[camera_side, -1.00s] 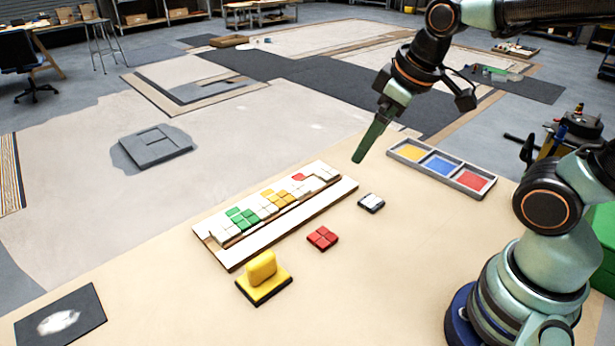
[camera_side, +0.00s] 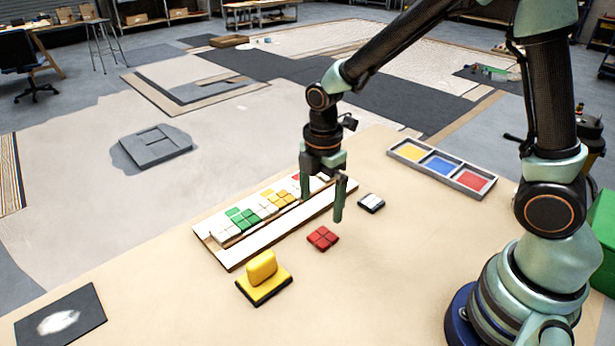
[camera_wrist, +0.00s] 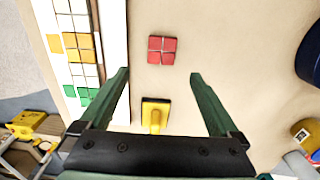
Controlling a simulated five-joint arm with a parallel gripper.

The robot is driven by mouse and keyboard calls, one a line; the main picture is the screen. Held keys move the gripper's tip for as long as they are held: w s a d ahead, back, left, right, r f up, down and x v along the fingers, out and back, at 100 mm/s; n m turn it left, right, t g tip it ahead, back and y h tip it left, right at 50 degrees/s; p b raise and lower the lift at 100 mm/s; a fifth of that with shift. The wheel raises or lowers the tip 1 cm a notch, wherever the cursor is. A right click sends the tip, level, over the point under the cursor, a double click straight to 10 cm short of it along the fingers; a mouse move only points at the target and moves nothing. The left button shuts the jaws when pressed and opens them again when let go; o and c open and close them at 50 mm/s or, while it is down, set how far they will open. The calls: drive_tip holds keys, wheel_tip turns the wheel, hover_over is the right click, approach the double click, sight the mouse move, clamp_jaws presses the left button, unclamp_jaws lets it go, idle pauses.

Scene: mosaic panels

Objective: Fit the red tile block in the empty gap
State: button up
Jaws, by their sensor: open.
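The red tile block (camera_side: 323,238), a square of small red tiles, lies flat on the table in front of the mosaic panel. In the wrist view the red tile block (camera_wrist: 162,50) shows ahead of the fingers, near the middle. The mosaic panel (camera_side: 232,262) is a long white-edged strip with white, green, yellow and red tiles. My gripper (camera_side: 322,205) is open and empty, pointing down above the panel's right part, behind the red block. In the wrist view my gripper (camera_wrist: 158,75) shows both green fingers wide apart. My fingers hide part of the panel's right end; I cannot make out the gap.
A yellow handled block (camera_side: 262,276) stands left of the red block. A small black-and-white block (camera_side: 371,203) lies to its right. A tray (camera_side: 481,193) with yellow, blue and red compartments is at the back right. A dark plate (camera_side: 85,299) lies front left.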

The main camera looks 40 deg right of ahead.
sight(323, 236)
wheel_tip(323, 236, down, 4)
drive_tip(key=shift+r, duration=0.2)
drive_tip(key=f, duration=0.4)
drive_tip(key=shift+s+d+f, duration=0.2)
drive_tip(key=shift+d, duration=0.15)
drive_tip(key=shift+f, duration=0.55)
drive_tip(key=c, duration=1.5)
drive_tip(key=shift+r, duration=0.1)
wheel_tip(323, 236, up, 19)
drive_tip(key=w+d+f, duration=0.2)
drive_tip(key=w+d, duration=0.1)
drive_tip(key=w, duration=0.1)
drive_tip(key=w+d+f, duration=0.3)
drive_tip(key=w+d, duration=0.1)
drive_tip(key=w, duration=0.1)
drive_tip(key=w+d+f, duration=0.3)
drive_tip(key=w, duration=0.2)
drive_tip(key=shift+d+f, duration=0.2)
